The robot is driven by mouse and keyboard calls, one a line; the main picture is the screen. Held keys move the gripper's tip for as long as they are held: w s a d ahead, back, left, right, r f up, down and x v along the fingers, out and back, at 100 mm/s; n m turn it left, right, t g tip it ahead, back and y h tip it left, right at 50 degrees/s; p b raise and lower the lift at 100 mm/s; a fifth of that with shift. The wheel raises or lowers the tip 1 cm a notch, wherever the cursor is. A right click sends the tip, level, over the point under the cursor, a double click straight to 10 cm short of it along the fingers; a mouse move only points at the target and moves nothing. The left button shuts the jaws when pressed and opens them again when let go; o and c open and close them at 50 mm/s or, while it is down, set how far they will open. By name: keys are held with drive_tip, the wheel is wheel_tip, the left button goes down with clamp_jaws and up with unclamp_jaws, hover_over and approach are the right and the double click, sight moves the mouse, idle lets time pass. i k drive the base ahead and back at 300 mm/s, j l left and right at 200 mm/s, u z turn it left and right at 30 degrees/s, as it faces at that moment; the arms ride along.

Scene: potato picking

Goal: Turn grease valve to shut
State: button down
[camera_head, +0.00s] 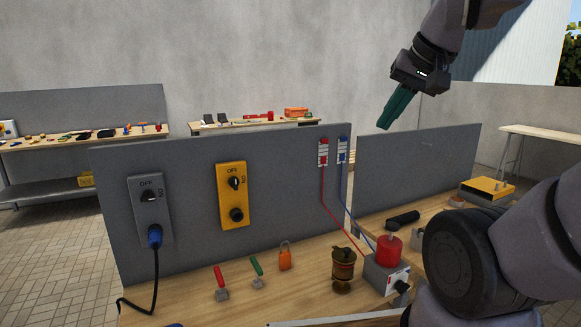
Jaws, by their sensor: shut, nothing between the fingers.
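My gripper (385,124), with teal fingers, is shut and empty. It hangs in the air at the upper right, above the gap between the grey panels and well apart from everything on the bench. I cannot tell for certain which thing is the grease valve. A brown metal fitting (343,266) stands on the wooden bench (195,308). Beside it, a red cylinder (389,248) sits on a grey box (381,275) with a black knob. A red-handled piece (219,277) and a green-handled piece (256,267) with grey bases are further left. No handle position is clear at this size.
A grey panel (285,195) behind the bench carries a grey switch box (149,205) with a blue plug and a yellow switch box (232,208). Red and blue wires hang from it. An orange padlock (285,256) is on the bench. My arm covers the right side.

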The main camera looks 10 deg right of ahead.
sight(401, 286)
drive_tip(key=z, duration=0.75)
drive_tip(key=k+j+z, duration=0.4)
drive_tip(key=j, duration=0.25)
drive_tip(key=k, duration=0.1)
